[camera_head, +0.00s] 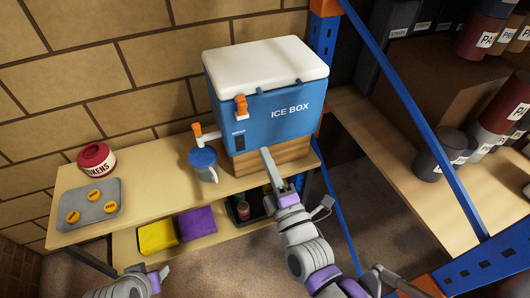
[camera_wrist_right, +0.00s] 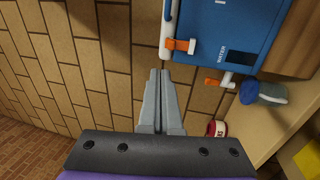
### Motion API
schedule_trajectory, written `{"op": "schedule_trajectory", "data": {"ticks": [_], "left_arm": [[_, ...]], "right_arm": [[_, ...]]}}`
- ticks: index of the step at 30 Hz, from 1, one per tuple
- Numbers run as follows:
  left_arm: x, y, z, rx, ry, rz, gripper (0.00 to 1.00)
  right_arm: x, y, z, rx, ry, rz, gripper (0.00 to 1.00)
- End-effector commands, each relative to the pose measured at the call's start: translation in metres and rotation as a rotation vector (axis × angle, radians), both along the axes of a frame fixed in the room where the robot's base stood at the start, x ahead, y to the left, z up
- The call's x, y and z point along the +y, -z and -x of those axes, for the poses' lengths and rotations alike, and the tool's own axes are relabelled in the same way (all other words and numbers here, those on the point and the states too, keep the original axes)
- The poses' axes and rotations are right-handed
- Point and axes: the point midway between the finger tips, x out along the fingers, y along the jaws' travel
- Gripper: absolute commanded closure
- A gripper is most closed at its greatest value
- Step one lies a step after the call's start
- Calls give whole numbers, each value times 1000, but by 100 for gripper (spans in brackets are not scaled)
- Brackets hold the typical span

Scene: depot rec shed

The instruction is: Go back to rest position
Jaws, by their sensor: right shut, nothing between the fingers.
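My right gripper (camera_head: 266,152) is shut and empty, its thin grey fingers pointing up in front of the lower part of the blue ice box (camera_head: 270,117). I cannot tell whether they touch it. In the right wrist view the shut fingers (camera_wrist_right: 158,75) show against the brick wall, left of the box's orange latch. My left arm (camera_head: 130,284) shows only in part at the bottom left.
The white-lidded box stands on a wooden shelf with an orange tap (camera_head: 205,134). A red token pot (camera_head: 96,160) and grey tray (camera_head: 88,207) are left. Blue rack posts (camera_head: 425,130) stand right.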

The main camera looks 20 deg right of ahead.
Motion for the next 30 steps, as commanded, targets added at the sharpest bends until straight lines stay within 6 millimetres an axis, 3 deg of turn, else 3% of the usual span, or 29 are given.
{"op": "schedule_trajectory", "data": {"ticks": [10, 17, 24, 30], "left_arm": [[0, 0, 0, 0, 0, 0, 50], [0, 0, 0, 0, 0, 0, 50], [0, 0, 0, 0, 0, 0, 50], [0, 0, 0, 0, 0, 0, 50]], "right_arm": [[2, 9, -3, 56, -26, -61, 100], [7, 68, -4, 434, -73, -473, 100], [-9, 137, 36, 861, 204, -1029, 100], [-28, 166, 83, 1011, 562, -1358, 100]]}}
